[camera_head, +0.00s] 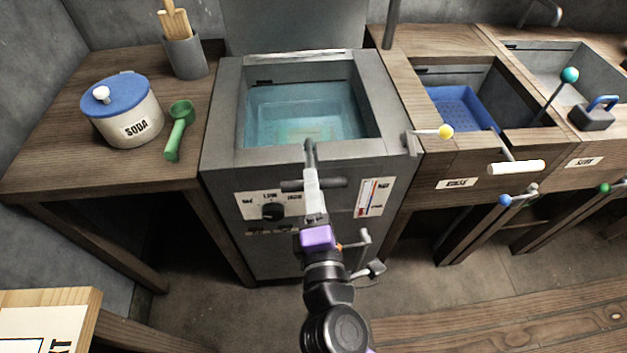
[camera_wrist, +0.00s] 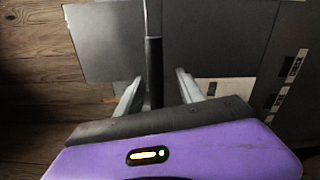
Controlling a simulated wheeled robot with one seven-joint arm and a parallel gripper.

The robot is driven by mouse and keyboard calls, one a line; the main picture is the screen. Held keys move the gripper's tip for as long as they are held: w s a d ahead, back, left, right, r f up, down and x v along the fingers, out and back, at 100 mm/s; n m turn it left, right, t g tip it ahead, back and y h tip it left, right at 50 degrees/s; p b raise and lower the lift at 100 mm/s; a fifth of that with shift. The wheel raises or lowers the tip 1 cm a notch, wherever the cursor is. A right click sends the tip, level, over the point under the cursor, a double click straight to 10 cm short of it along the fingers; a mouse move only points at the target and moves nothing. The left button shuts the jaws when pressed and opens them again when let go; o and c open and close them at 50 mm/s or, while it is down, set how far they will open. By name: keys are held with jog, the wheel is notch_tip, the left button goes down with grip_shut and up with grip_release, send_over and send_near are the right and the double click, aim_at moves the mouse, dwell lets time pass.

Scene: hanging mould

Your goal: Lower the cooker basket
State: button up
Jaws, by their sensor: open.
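The cooker (camera_head: 222,165) is a grey box with an open tank of blue-green water (camera_head: 300,105). A faint pale shape (camera_head: 310,132) shows under the water; I cannot tell whether it is the basket. A dark handle bar (camera_head: 335,184) lies across the cooker's front, just below the tank rim. My gripper (camera_head: 312,178) is at this bar. In the wrist view, the bar's dark grip (camera_wrist: 154,62) runs between the two spread fingers of my gripper (camera_wrist: 158,85). My gripper is open, and I cannot tell whether a finger touches the bar.
A dial (camera_head: 273,211) sits on the cooker front. A yellow-knobbed lever (camera_head: 445,132) juts out at its right.

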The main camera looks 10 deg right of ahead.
jog(key=s, duration=0.5)
jog(key=shift+s, duration=0.3)
